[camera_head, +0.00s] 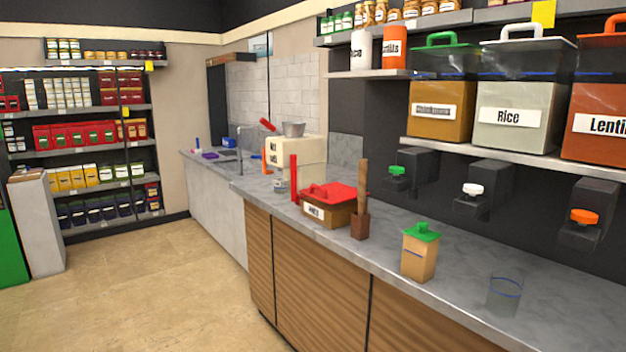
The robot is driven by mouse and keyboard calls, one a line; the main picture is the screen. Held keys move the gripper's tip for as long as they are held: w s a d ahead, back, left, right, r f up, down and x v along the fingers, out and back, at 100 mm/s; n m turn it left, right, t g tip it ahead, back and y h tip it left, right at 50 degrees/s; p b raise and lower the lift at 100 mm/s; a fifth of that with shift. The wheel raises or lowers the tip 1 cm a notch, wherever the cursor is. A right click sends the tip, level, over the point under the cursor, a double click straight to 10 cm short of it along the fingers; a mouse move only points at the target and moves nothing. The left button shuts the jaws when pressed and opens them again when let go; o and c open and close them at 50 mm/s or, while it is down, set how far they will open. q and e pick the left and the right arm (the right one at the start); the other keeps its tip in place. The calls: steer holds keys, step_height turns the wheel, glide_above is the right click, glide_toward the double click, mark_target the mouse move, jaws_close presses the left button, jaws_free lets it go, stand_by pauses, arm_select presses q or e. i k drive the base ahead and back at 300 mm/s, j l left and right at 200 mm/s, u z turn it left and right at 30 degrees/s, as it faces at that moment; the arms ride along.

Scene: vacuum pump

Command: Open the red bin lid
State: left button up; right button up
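A brown bin (338,216) with a small white label on its front stands on the grey counter. Its red lid (340,191) with a raised handle lies on top of it; whether it sits fully flush is too small to tell. A tall thin red upright piece (294,178) stands just left of the bin. Neither my left nor my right gripper is in view.
A wooden holder (361,226) with an upright stick stands close to the bin's right. A green-lidded container (419,256) and a clear cup (504,296) stand farther right on the counter (455,285). A cream machine (296,160) is behind left. Floor (150,275) is clear.

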mark_target(331, 194)
steer(key=i+j+z, duration=0.1)
steer(key=i+j, duration=1.15)
steer(key=j, duration=0.1)
